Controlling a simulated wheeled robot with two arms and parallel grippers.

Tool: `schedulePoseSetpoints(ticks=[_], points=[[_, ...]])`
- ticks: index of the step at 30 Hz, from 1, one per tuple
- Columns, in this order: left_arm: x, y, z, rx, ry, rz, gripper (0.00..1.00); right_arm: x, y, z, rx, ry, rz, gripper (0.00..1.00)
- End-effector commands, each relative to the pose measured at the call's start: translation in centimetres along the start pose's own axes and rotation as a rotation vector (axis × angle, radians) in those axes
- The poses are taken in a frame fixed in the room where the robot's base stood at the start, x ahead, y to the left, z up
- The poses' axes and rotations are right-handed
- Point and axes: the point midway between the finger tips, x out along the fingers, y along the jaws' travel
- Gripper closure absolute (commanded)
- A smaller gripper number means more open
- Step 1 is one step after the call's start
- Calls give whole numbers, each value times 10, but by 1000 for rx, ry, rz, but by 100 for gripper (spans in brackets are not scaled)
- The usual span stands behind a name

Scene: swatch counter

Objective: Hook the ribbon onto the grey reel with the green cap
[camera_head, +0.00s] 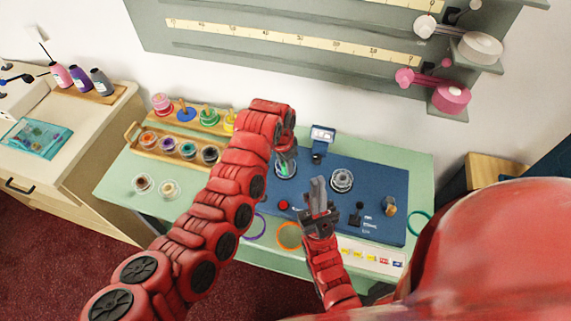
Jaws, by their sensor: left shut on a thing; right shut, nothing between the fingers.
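My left gripper (286,158) points down over the left part of the blue mat (360,212). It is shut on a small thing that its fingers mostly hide. A grey round reel (285,173) with a green part on top is right below and partly covered by it; I cannot tell whether they touch. A second grey reel (342,180) stands farther right on the mat. My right gripper (318,184) is shut and empty between the two reels, its fingers pointing away from me. I cannot make out the ribbon clearly.
A wooden tray (172,156) of coloured spools and a peg rack (208,125) are at the left. A purple ring (257,226), an orange ring (289,236) and a teal ring (420,223) lie near the front. A small blue device (322,135) stands at the back.

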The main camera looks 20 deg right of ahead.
Motion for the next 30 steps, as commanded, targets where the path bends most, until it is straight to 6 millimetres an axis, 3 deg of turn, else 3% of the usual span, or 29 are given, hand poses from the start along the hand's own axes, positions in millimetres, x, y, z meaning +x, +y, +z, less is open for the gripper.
schedulePoseSetpoints(ticks=[16,30], points=[[1,2,1,0,-4,4,100,0,0,0,0,0,0,100],[-39,0,-4,0,-1,1,100,12,1,-2,0,0,0,100]])
